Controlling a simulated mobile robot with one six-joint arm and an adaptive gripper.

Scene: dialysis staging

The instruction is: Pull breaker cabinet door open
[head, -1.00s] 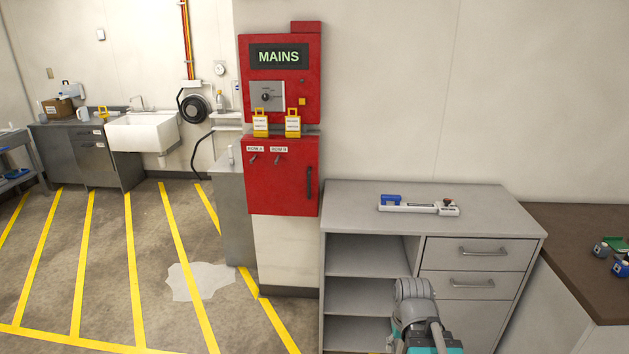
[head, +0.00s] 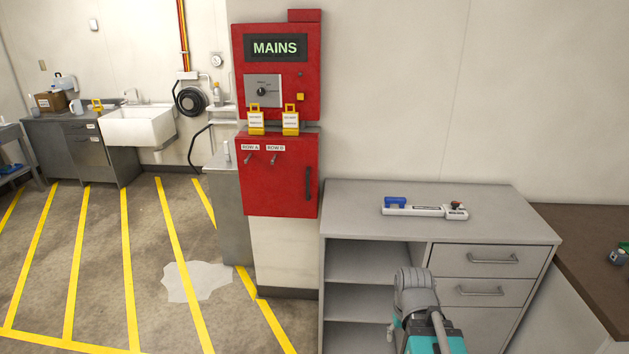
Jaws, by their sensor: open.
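The red breaker cabinet (head: 275,200) hangs on the wall pillar below the MAINS panel (head: 277,85). Its door looks closed, flush with the box. A dark vertical handle (head: 308,184) sits near the door's right edge. Two small toggle switches, labelled ROW A (head: 248,158) and ROW B (head: 274,158), are on the upper left of its front. Part of my grey and teal arm shows at the bottom, in front of the grey cabinet and well below and right of the handle. My gripper's fingers are not in view, and nothing of mine touches the door.
Two yellow tags (head: 290,122) stand on the ledge between panel and cabinet. A grey drawer unit (head: 480,222) stands right of the pillar, with a white and blue device (head: 425,209) on top. A pale puddle (head: 197,282) lies on the striped floor at left.

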